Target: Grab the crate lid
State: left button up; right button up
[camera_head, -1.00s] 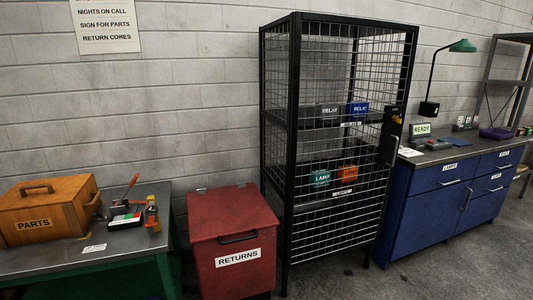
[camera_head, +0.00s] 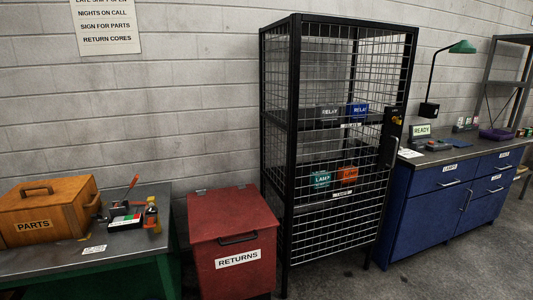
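A wooden crate (camera_head: 45,225) labelled PARTS stands on the grey-topped table at the left. Its lid (camera_head: 38,198) is on top, with a dark curved handle (camera_head: 37,188) standing up from it. The lid looks closed, and the crate's inside is hidden. Another handle shows on the crate's right side. Neither of my grippers is in view.
A red RETURNS bin (camera_head: 236,240), a black mesh cage (camera_head: 340,225) and a blue cabinet (camera_head: 425,210) stand to the right.

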aim_at(55, 192)
jog(key=u, duration=1.3)
jog(key=i, duration=2.4)
jog(key=u, duration=0.45)
